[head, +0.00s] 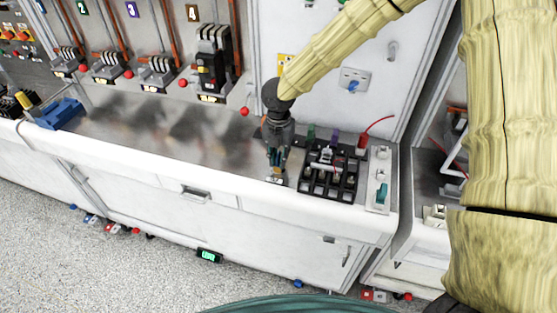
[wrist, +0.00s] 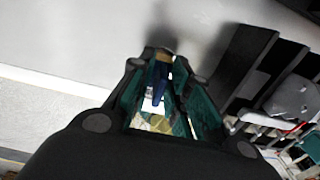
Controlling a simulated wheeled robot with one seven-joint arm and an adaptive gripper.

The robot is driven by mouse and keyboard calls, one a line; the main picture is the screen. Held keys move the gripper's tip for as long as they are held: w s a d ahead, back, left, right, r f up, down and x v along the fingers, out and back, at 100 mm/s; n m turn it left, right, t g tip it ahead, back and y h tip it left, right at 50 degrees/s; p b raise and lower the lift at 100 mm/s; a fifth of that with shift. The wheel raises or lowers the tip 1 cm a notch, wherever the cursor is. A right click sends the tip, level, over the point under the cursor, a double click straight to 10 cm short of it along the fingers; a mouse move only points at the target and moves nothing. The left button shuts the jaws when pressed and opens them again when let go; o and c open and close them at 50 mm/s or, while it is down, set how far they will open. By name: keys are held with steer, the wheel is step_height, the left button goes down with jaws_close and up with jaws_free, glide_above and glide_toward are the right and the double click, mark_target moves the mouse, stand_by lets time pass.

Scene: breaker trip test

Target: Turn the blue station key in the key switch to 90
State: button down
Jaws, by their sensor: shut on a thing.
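A small grey plate (head: 354,79) with a blue piece (head: 353,87) on it is mounted on the white panel in the head view. It looks like the key switch with the blue key, but it is too small to read its angle. My gripper (head: 277,176) points down at the front of the bench, left of a black rack and well below the plate. In the wrist view my gripper (wrist: 158,100) is shut on a narrow dark blue thing (wrist: 160,82). Pale and yellowish parts show between the fingers. I cannot tell exactly what it is.
The black compartment rack (head: 329,172) stands close to the right of my gripper, with a red lead (head: 361,143) behind it. A pale plate with a teal switch (head: 381,193) lies farther right. A breaker (head: 212,62) stands at the back.

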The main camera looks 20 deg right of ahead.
stand_by(0.4)
steer(key=shift+s+m+b, duration=0.1)
steer(key=shift+m+b, duration=0.2)
steer(key=shift+m, duration=0.7)
steer(key=shift+f, duration=0.1)
steer(key=shift+m+b, duration=0.3)
steer(key=shift+m, duration=0.7)
steer(key=shift+m+b, duration=0.4)
steer(key=shift+m, duration=0.6)
